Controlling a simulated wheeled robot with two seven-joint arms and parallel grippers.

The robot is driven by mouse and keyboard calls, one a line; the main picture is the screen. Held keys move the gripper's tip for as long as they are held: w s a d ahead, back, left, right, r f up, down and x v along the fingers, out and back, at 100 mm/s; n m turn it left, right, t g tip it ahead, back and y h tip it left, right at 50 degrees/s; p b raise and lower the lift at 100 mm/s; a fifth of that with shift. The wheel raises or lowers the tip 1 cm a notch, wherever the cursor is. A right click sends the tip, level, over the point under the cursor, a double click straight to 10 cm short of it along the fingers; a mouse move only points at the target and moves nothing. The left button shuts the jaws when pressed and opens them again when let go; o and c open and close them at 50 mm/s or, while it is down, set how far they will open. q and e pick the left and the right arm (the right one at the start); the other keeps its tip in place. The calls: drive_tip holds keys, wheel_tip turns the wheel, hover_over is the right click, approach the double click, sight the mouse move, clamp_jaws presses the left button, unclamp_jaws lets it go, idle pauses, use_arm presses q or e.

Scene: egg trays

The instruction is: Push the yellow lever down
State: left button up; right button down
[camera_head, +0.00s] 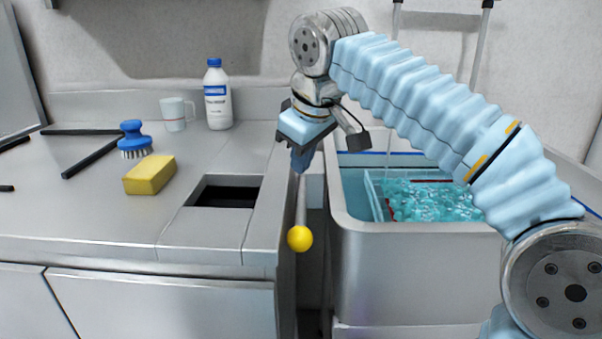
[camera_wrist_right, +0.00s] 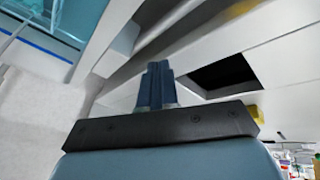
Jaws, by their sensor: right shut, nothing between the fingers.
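The yellow lever's ball knob (camera_head: 300,238) is at the front end of a thin grey rod (camera_head: 301,200), in the gap between the counter and the sink. My right gripper (camera_head: 299,168) is above and behind the knob, pointing down close to the rod's upper part. Its fingers (camera_wrist_right: 156,85) are shut together with nothing between them. I cannot tell whether the fingertips touch the rod. The knob does not show clearly in the right wrist view. My left gripper is in neither view.
A steel sink (camera_head: 349,226) with teal water and a rack is on the right. On the counter (camera_head: 105,215) are a yellow sponge (camera_head: 150,175), a blue brush (camera_head: 134,138), a white mug (camera_head: 174,115) and a white bottle (camera_head: 217,100). A rectangular opening (camera_head: 226,196) is left of the lever.

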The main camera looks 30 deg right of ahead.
drive_tip(key=shift+r, duration=0.1)
drive_tip(key=r, duration=0.1)
drive_tip(key=w+r+p, duration=0.1)
drive_tip(key=r, duration=0.1)
drive_tip(key=d+r+p, duration=0.1)
drive_tip(key=shift+w+d+r, duration=0.1)
drive_tip(key=shift+w+r, duration=0.2)
idle(0.4)
idle(0.4)
